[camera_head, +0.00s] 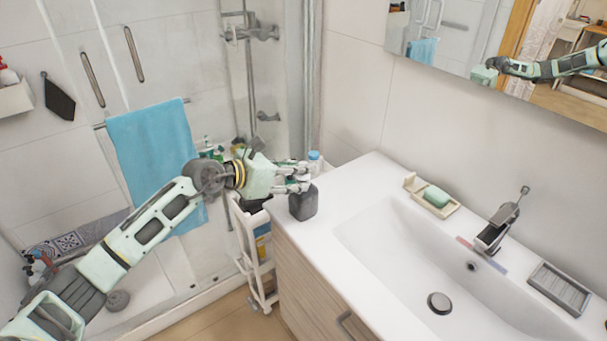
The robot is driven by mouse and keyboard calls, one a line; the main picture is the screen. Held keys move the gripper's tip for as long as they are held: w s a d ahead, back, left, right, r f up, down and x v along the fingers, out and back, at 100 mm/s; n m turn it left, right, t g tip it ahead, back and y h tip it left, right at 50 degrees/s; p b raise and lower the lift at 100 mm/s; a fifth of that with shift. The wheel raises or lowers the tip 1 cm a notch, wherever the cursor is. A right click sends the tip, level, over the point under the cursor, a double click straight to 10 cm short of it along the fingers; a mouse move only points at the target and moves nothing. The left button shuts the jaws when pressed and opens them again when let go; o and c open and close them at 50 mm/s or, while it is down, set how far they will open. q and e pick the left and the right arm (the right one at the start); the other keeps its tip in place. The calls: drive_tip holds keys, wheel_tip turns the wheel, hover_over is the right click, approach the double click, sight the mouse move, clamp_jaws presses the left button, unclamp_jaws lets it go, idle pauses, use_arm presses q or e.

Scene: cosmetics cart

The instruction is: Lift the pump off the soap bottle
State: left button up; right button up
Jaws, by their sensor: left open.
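The soap bottle (303,205) is a dark grey, squarish bottle standing upright at the back left corner of the white washbasin counter. My left gripper (299,178) reaches in from the left and is right at the top of the bottle. It is open, with its fingers at the height where the pump would be. The pump itself is hidden or cannot be told apart from the fingers. I cannot tell whether the fingers touch it. My right gripper is not in view.
A soap dish (411,186) with a green soap bar (436,196) stands by the wall. The tap (497,228) and a grey ridged tray (560,288) are at the right. A white cart (246,240) stands left of the counter. A blue towel (150,140) hangs behind my arm.

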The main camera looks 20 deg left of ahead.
use_arm(q)
drive_tip(key=shift+c, duration=0.2)
clamp_jaws()
drive_tip(key=shift+r, duration=0.1)
